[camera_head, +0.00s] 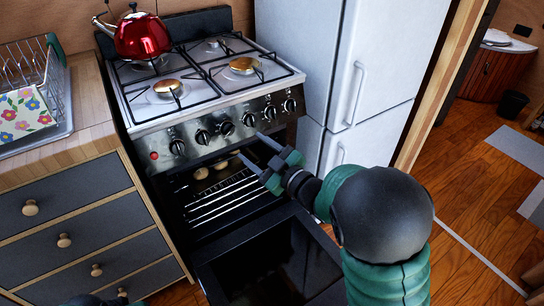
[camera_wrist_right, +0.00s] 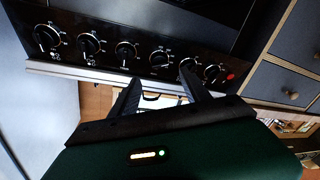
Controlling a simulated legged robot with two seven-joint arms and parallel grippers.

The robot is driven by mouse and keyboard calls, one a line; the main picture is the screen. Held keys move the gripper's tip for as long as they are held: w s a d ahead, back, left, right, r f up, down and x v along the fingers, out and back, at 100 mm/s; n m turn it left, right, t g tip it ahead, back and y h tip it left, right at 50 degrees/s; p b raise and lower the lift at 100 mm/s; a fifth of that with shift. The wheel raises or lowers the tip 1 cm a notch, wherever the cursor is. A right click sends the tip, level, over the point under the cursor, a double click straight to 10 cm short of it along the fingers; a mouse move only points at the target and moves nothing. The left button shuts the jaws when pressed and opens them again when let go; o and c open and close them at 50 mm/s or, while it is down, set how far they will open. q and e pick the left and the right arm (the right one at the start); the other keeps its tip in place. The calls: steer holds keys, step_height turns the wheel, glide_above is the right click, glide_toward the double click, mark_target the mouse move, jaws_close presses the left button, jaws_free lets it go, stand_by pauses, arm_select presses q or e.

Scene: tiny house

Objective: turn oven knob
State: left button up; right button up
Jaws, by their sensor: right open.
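The oven (camera_head: 160,130) has a black front panel with a row of several dark knobs. The rightmost knob (camera_head: 290,105) and the middle knob (camera_head: 226,128) show clearly in the head view. In the right wrist view the row runs across the top, with one knob (camera_wrist_right: 126,50) above the gap between the fingers. My right gripper (camera_head: 248,147) is open and empty, in front of and a little below the panel; its fingers also show in the right wrist view (camera_wrist_right: 158,78). Its fingers seem apart from the knobs. Only a dark and green bit of my left arm shows at the bottom edge.
The oven door (camera_head: 270,262) hangs open below, with light round items (camera_head: 201,173) inside by the rack. A red kettle (camera_head: 142,36) stands on the stove. A drawer cabinet (camera_head: 70,215) is left, a white fridge (camera_head: 350,70) right. Wooden floor is free at right.

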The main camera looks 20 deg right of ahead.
steer(key=p+v, duration=0.1)
steer(key=v, duration=0.7)
steer(key=shift+f, duration=0.1)
